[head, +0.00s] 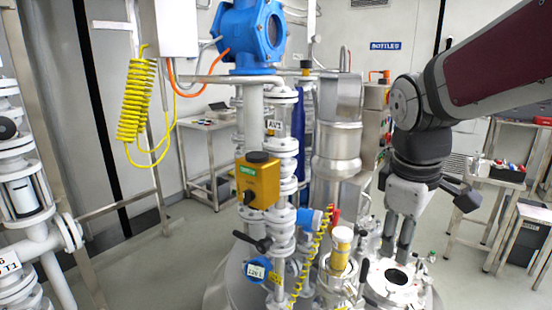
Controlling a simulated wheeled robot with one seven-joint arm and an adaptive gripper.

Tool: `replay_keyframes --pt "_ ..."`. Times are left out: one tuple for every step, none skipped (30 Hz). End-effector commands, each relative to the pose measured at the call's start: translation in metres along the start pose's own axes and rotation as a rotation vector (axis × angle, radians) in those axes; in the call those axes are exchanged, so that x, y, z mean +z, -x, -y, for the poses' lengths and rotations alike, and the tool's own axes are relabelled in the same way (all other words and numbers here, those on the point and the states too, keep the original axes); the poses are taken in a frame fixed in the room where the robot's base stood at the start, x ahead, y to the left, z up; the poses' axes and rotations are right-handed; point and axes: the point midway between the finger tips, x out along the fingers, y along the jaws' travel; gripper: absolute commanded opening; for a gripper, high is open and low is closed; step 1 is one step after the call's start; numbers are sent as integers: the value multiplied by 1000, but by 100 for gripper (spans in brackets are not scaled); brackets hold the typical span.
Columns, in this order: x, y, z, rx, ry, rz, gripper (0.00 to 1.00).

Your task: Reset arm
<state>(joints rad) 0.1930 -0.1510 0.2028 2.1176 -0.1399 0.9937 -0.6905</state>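My arm (480,66) reaches in from the upper right and bends down at a dark grey wrist. My gripper (397,248) points down over the reactor top, near a round open port (397,277) in a metal flange. Its two dark fingers stand apart with a gap between them, and I see nothing held. The fingertips are close to the port's rear edge in the picture; I cannot tell whether they touch anything.
A blue flowmeter (250,36) sits above. A steel column (337,130) stands behind. A side table with bottles (497,172) is at the right.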

Motion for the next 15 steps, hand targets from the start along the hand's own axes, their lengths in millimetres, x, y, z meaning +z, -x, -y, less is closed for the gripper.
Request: replay_keyframes --pt "12 10 13 15 -69 -18 37" --pt "18 13 20 19 -113 -28 37" --pt "26 18 29 24 -175 -43 37" --pt "32 21 36 26 -219 -55 37" --pt "39 24 43 27 -264 -67 37" --pt "47 26 52 27 -324 -84 37" --pt "53 28 59 25 -369 -99 37" --pt "59 29 66 22 -413 -113 37" --pt "66 30 75 18 -470 -133 37" --pt "72 30 82 13 -511 -146 37" --pt "76 30 88 7 -550 -160 37" --pt "82 30 95 -2 -598 -178 37" --pt "86 29 100 -9 -631 -189 37" --pt "90 29 105 -15 -660 -199 37" --pt "93 28 110 -24 -694 -211 37"
